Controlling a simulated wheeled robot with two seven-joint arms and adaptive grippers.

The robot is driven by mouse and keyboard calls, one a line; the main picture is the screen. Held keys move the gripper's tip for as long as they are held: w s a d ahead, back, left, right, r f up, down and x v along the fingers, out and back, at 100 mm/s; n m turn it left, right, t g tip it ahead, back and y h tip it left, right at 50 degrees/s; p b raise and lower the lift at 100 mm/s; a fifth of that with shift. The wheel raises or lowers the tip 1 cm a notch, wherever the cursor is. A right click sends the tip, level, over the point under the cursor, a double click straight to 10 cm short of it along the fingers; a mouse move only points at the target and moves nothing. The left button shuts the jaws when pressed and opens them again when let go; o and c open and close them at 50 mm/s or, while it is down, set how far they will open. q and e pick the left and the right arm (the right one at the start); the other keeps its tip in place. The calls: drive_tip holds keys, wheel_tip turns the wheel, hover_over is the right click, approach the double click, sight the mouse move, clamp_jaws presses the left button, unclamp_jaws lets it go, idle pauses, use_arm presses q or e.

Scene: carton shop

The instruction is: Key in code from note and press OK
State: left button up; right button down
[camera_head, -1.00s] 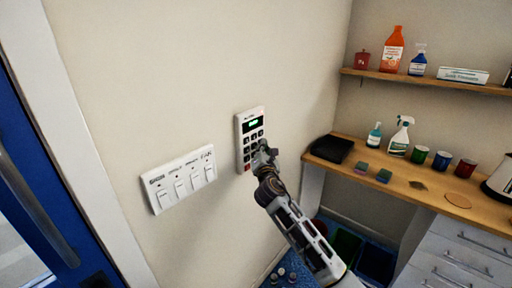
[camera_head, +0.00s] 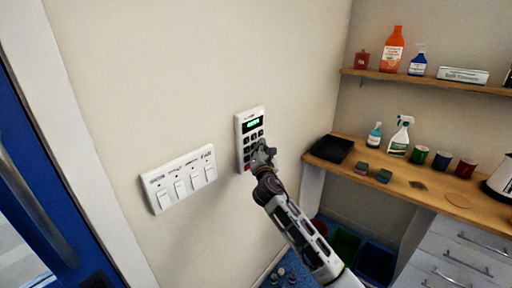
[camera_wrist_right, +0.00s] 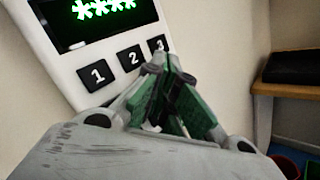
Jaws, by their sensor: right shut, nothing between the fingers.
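A white keypad (camera_head: 241,129) with black keys is fixed to the wall, left of the counter. Its small dark display (camera_head: 253,125) is lit with green characters; in the right wrist view the display (camera_wrist_right: 100,18) reads several green asterisks. My right gripper (camera_head: 262,150) is shut and empty, with its fingertips over the keypad's right side. In the right wrist view the fingertips (camera_wrist_right: 165,65) are just below the 3 key, and keys 1 and 2 (camera_wrist_right: 130,58) are clear. The lower keys are hidden behind the gripper. I see no note. My left gripper is out of view.
A white panel of several switches (camera_head: 180,180) is on the wall left of the keypad. A wooden counter (camera_head: 440,190) at right holds a black tray (camera_head: 328,149), bottles and cans. A shelf is above it. A blue door (camera_head: 40,215) is at far left.

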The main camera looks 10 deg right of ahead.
drive_tip(key=shift+s+d, duration=0.1)
drive_tip(key=shift+s, duration=0.05)
idle(0.4)
drive_tip(key=shift+s+d+p, duration=0.35)
drive_tip(key=shift+s+p, duration=0.1)
drive_tip(key=shift+s+f, duration=0.1)
idle(0.3)
drive_tip(key=s+d+p, duration=0.2)
drive_tip(key=s+d, duration=0.1)
drive_tip(key=shift+s, duration=0.35)
idle(0.4)
idle(1.9)
